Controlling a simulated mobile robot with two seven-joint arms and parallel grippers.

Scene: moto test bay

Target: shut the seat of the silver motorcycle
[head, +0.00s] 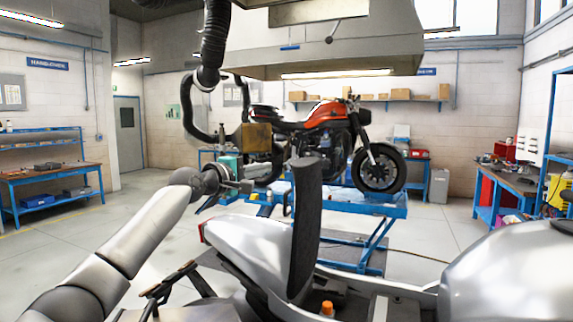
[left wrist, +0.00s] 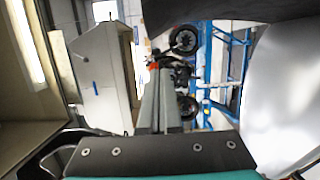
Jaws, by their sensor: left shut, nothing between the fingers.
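The silver motorcycle fills the lower right of the head view, with its tank (head: 510,270) at the right and its tail (head: 245,240) in the middle. Its black seat (head: 305,225) stands up nearly vertical, and the space under it is open. My left gripper (head: 249,187) is shut and empty, left of the raised seat's upper part, apart from it in the picture. In the left wrist view its fingers (left wrist: 160,105) are together. A dark surface at the top there looks like the seat (left wrist: 215,10), with silver bodywork (left wrist: 285,90) at the right. My right gripper is not in view.
A red motorcycle (head: 320,125) stands on a blue lift (head: 370,205) behind. A grey hood (head: 340,45) hangs overhead, with a black hose (head: 214,40) near my left arm. Blue workbenches (head: 50,180) line the sides. The floor at left is clear.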

